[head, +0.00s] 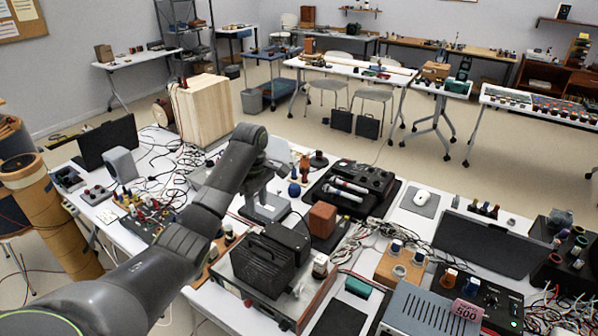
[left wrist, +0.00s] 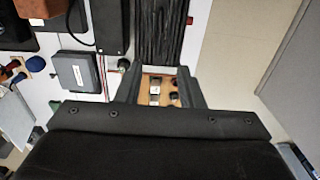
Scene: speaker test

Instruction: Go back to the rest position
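The task names no object besides my own arms. My left arm enters the head view from the lower left and reaches over the table, with its left gripper (head: 265,212) near the table's left half. In the left wrist view the two dark fingers of the left gripper (left wrist: 160,88) stand wide apart. Nothing is held between them. A wooden board with small knobs (left wrist: 155,96) shows through the gap, below the fingers. My right gripper is in neither view.
A finned black unit (head: 270,262), a brown block (head: 322,220) and a blue ball (head: 294,190) are near the left gripper. A large wooden box (head: 205,108) stands behind, left. A black laptop-like panel (head: 490,243) lies to the right. Cables cover much of the table.

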